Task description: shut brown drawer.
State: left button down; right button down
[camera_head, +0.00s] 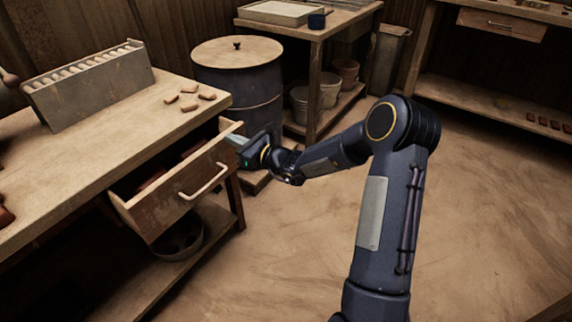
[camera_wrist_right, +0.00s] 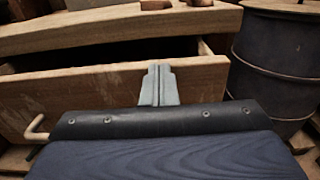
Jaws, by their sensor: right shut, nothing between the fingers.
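The brown drawer (camera_head: 178,197) stands pulled out from under the workbench at the left, with a pale bar handle (camera_head: 204,182) on its front. Several reddish-brown pieces lie inside it. My right gripper (camera_head: 238,142) is at the drawer's right end, near the top of its front, with its fingers closed and empty. In the right wrist view the closed fingers (camera_wrist_right: 159,84) overlap the drawer front (camera_wrist_right: 90,98), and the handle (camera_wrist_right: 37,129) is off to the left. I cannot tell whether the fingertips touch the wood. My left gripper is not in view.
The workbench (camera_head: 110,112) carries a slotted rack (camera_head: 92,87) and several tile pieces (camera_head: 188,98). A lidded drum (camera_head: 240,80) stands behind the drawer. A bowl (camera_head: 178,240) is on the shelf below. The floor (camera_head: 290,240) to the right is clear.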

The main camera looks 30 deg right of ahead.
jog(key=shift+x, duration=2.95)
jog(key=shift+s+d, duration=0.1)
